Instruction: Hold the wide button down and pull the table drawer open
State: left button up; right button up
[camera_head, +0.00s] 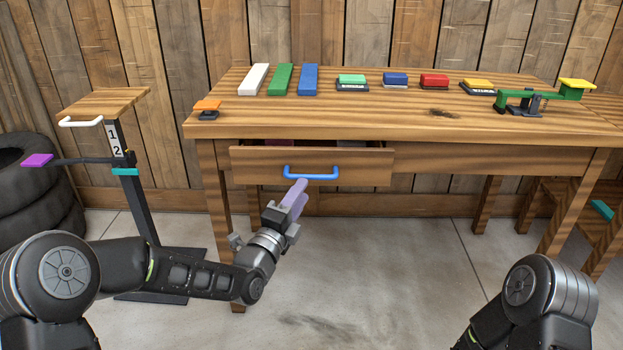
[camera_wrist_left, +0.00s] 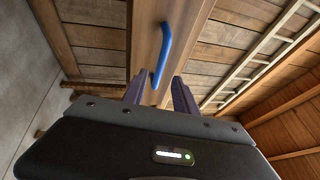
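The table drawer (camera_head: 255,167) stands partly open, with a dark gap along its top edge. Its blue handle (camera_head: 311,174) also shows in the left wrist view (camera_wrist_left: 165,50). My left gripper (camera_head: 297,193) is just below the handle. In the left wrist view its fingers are apart, with the handle's near end between them; contact is not clear. Several buttons stand on the tabletop: orange (camera_head: 207,105), teal (camera_head: 352,79), blue (camera_head: 396,79), red (camera_head: 434,80) and yellow (camera_head: 478,83). I cannot tell which is the wide button. My right gripper is out of view.
White (camera_head: 254,79), green (camera_head: 281,79) and blue (camera_head: 308,79) bars lie on the wooden table (camera_head: 330,118). A green lever (camera_head: 540,95) stands at its right end. A stand (camera_head: 135,190) with a purple pad is at left. The floor before the table is clear.

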aim_at(312, 178)
pick_arm(q)
jog(key=b+x, duration=0.1)
jog(key=x, duration=0.6)
jog(key=shift+f, duration=0.1)
jog(key=shift+c, duration=0.3)
grip_shut()
dwell(0.9)
